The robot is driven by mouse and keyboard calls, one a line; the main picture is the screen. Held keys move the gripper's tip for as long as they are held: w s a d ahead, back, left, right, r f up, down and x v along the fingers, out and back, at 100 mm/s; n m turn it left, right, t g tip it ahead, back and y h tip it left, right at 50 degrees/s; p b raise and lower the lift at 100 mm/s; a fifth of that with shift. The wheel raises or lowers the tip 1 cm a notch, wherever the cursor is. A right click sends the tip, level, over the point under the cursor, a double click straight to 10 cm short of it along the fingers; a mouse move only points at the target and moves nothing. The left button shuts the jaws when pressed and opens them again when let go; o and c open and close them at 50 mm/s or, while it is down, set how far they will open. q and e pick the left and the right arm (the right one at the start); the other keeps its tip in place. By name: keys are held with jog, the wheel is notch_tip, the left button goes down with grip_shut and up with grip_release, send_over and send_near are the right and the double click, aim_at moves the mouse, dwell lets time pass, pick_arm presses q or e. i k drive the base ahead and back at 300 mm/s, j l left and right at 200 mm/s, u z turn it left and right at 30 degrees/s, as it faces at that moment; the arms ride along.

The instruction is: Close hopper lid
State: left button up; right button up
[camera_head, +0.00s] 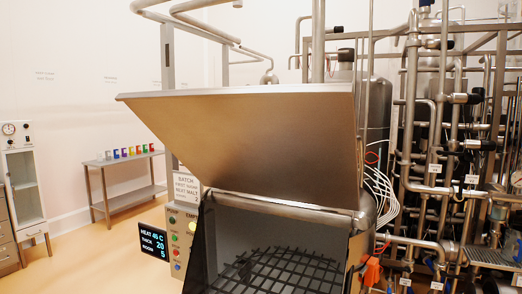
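The hopper lid (250,135) is a broad sheet-metal panel. It stands open, tilted up above the hopper's back edge. The hopper (335,212) lies below it in the lower middle, with its metal rim in view. A dark grid (285,268) shows inside the open mouth. Neither of my grippers is in view.
A control panel (178,240) with a lit display (153,245) and buttons stands left of the hopper. Pipes and valves (445,140) crowd the right side. A side table (125,157) with coloured items and a white cabinet (23,180) stand at the left. Floor between them is clear.

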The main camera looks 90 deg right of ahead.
aim_at(297, 142)
jog(key=k+l+z, duration=0.1)
jog(key=l, duration=0.35)
jog(key=k+l+z, duration=0.1)
jog(key=k+l, duration=0.15)
jog(key=l, duration=0.2)
jog(key=k+l+z, duration=0.1)
jog(key=l, duration=0.35)
jog(key=k+l+z, duration=0.1)
jog(key=l, duration=0.4)
jog(key=k+l+z, duration=0.15)
jog(key=l, duration=0.35)
jog(key=k+l+z, duration=0.1)
jog(key=l, duration=0.4)
jog(key=k+l+z, duration=0.1)
jog(key=l, duration=0.4)
